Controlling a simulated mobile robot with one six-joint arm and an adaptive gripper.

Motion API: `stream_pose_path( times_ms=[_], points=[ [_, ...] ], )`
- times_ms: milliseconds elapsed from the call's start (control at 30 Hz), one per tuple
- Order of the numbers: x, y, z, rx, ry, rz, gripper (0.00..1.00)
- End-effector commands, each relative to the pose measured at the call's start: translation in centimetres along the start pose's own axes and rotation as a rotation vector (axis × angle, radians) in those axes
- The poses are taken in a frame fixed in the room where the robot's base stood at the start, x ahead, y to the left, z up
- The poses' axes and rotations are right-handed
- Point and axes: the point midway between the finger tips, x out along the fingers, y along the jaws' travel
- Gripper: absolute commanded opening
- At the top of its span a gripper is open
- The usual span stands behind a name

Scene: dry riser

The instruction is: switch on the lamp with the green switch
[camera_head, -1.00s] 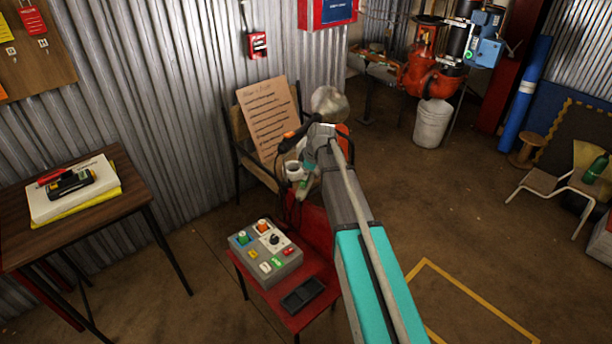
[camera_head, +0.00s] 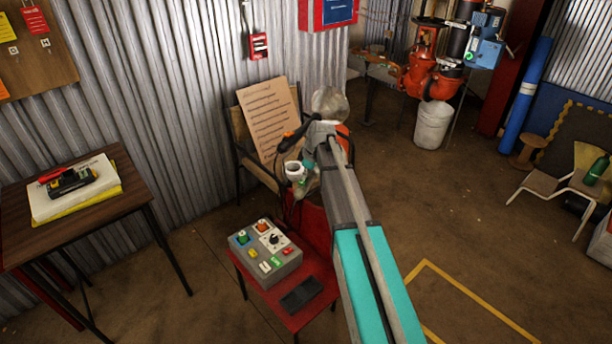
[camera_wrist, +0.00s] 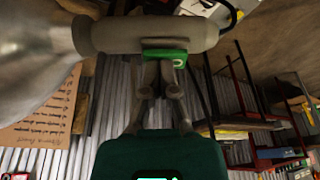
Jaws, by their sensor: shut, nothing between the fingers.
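In the wrist view a grey lamp fills the top, with its silvery flared bowl (camera_wrist: 32,48) at the left and its tube-shaped body (camera_wrist: 120,36) across the middle. The green switch (camera_wrist: 165,56) sits on the body's near side and bears a pale ring mark. My gripper (camera_wrist: 161,72) is shut and empty, with its fingertips at the switch's edge; whether they touch it I cannot tell. In the head view my arm hides most of the lamp and the fingertips. A round silvery shape there (camera_head: 330,103), perhaps the bowl, shows behind my wrist.
A grey control box (camera_head: 266,262) with several coloured buttons stands on a red table (camera_head: 322,308) beside a dark tray (camera_head: 301,293). A lettered board (camera_head: 268,116) leans on a chair behind. A wooden table (camera_head: 128,202) stands left.

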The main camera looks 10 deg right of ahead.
Motion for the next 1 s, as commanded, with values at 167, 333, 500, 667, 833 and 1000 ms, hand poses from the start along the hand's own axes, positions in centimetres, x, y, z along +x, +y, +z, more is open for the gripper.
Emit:
stream_pose_path(
  times_ms=[167, 333, 500, 667, 833, 1000],
  points=[
    [-0.1, -0.1, 0.4, 0.006, -0.002, 0.002, 0.00],
    [-0.3, -0.6, 0.6, 0.008, -0.003, 0.003, 0.00],
    [-0.3, -1.1, 0.6, 0.008, -0.002, 0.003, 0.00],
    [-0.3, -1.2, 0.6, 0.009, -0.002, 0.004, 0.00],
    [-0.4, -1.2, 0.6, 0.009, -0.001, 0.004, 0.00],
    [-0.4, -1.2, 0.6, 0.009, -0.001, 0.004, 0.00]
  ],
)
